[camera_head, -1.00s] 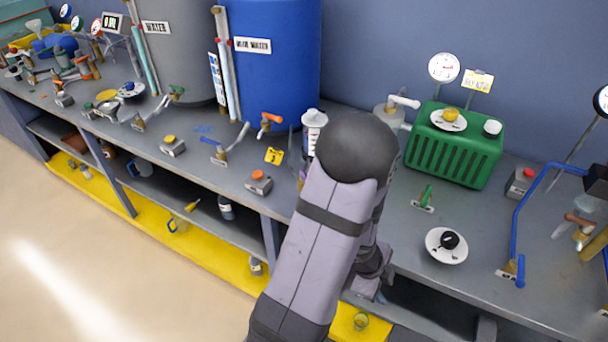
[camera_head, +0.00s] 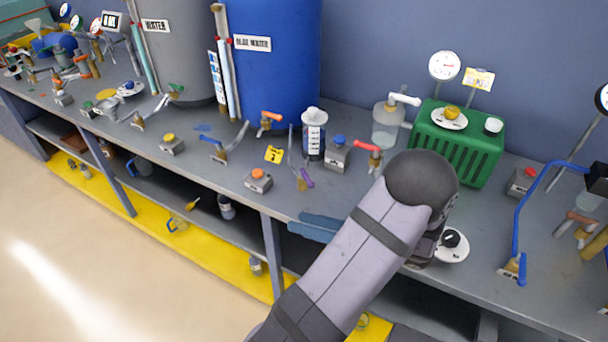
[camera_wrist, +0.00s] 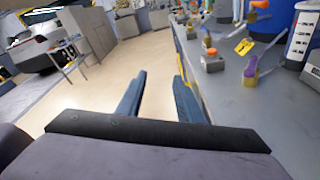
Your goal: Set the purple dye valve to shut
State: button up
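The purple dye valve shows as a small brass body (camera_head: 302,185) with a short purple handle (camera_head: 307,177) on the grey bench, below the white-capped graduated bottle (camera_head: 314,136). In the head view the handle slants down to the right. In the wrist view the purple handle (camera_wrist: 251,66) stands above its brass body (camera_wrist: 250,79), right of my fingers. My gripper (camera_wrist: 160,76) is open and empty, its two blue fingers apart. In the head view my blue fingers (camera_head: 314,227) are at the bench's front edge, in front of the valve and apart from it.
An orange-button box (camera_head: 258,181) and a yellow tag (camera_head: 274,155) are left of the valve. A blue-button box (camera_head: 337,154) and a red-handled valve (camera_head: 368,156) are to its right. The bench front between valve and edge is clear. A green ribbed box (camera_head: 455,145) stands farther right.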

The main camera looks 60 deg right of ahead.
jog(key=w+d+r+m+t+h+b, duration=0.1)
jog(key=w+d+r+h+b, duration=0.1)
jog(key=d+h, duration=0.3)
jog(key=w+d+r+m+t+h+b, duration=0.1)
jog(key=w+d+h, duration=0.15)
jog(key=d, duration=0.45)
jog(key=m+g+h+b, duration=0.3)
jog(key=h+b, duration=0.1)
jog(key=b, duration=0.1)
send_near(304, 174)
jog(key=x, duration=0.3)
jog(key=shift+w+d+r, duration=0.15)
jog(key=shift+w, duration=0.05)
jog(key=shift+f+m+g, duration=0.4)
jog(key=shift+f+g, duration=0.05)
jog(key=shift+g, duration=0.05)
jog(key=shift+p+x, duration=0.65)
jog(key=shift+x, duration=3.1)
jog(key=shift+s+r, duration=0.1)
grip_shut()
